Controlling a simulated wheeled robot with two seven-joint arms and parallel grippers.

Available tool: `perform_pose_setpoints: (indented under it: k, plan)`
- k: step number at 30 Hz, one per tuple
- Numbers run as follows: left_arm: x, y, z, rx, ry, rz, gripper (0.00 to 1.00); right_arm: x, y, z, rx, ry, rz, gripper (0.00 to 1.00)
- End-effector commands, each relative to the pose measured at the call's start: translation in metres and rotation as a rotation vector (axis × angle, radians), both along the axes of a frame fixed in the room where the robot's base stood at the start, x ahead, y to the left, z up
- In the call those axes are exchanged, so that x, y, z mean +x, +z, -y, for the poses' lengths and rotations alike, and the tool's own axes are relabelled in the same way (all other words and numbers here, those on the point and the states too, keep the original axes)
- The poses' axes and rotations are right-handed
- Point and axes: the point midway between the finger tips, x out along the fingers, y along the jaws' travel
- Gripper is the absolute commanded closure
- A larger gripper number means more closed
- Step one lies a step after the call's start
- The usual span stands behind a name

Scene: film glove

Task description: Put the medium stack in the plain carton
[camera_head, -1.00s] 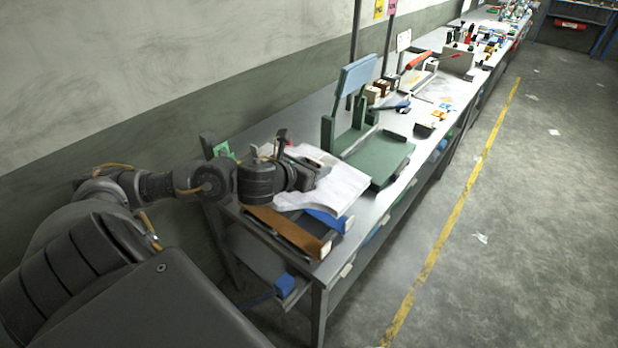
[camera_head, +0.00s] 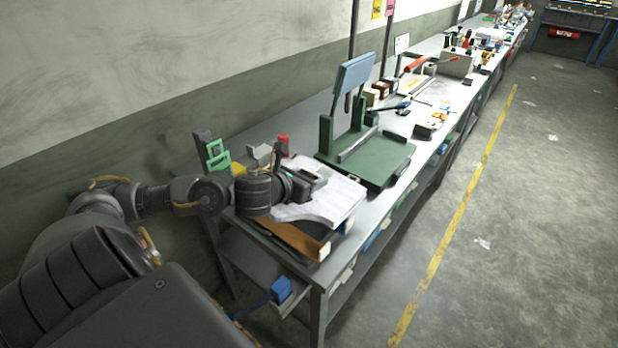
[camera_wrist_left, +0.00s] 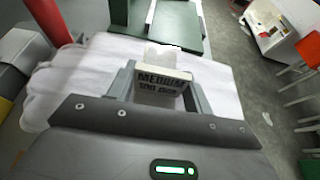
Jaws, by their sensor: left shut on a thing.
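My left gripper (camera_head: 308,184) is over the near end of the bench, above white sheets. In the left wrist view its fingers (camera_wrist_left: 160,88) are shut on the medium stack (camera_wrist_left: 163,80), whose pale band reads "MEDIUM". White, wrinkled sheets (camera_wrist_left: 90,75) spread under and around the fingers; I cannot tell whether they belong to the held stack. The sheets also show in the head view (camera_head: 330,203). I cannot make out the plain carton with certainty. My right gripper is not in view.
A green press-like stand (camera_head: 372,160) is just beyond the sheets. A brown flat item (camera_head: 290,238) lies at the bench's near edge. A red post (camera_head: 283,146) and a grey block (camera_head: 258,153) are behind my gripper. The floor at right is mostly clear.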

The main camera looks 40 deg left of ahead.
Motion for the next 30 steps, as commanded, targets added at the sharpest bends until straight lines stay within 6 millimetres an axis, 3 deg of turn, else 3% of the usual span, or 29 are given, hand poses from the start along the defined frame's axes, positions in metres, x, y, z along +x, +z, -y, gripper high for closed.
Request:
perform_pose_setpoints:
  k: [6, 7, 12, 20, 26, 30]
  plan:
    - [0.0, -0.002, 0.0, 0.0, 0.0, 0.001, 0.74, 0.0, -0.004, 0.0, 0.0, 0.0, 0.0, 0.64]
    - [0.0, -0.002, 0.0, 0.0, 0.0, 0.001, 0.47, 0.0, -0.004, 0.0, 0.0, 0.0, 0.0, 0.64]
    - [0.0, -0.003, 0.0, 0.0, 0.0, 0.001, 0.28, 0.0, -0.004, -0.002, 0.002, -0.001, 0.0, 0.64]
    - [0.0, -0.002, 0.0, 0.0, 0.001, 0.0, 0.28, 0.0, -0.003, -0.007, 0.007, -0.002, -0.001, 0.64]
    - [0.0, 0.015, 0.0, -0.001, 0.001, 0.0, 0.28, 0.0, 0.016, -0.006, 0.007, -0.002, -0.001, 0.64]
    - [-0.028, 0.016, 0.0, 0.008, -0.004, -0.003, 0.28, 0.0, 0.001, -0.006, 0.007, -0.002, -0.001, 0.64]
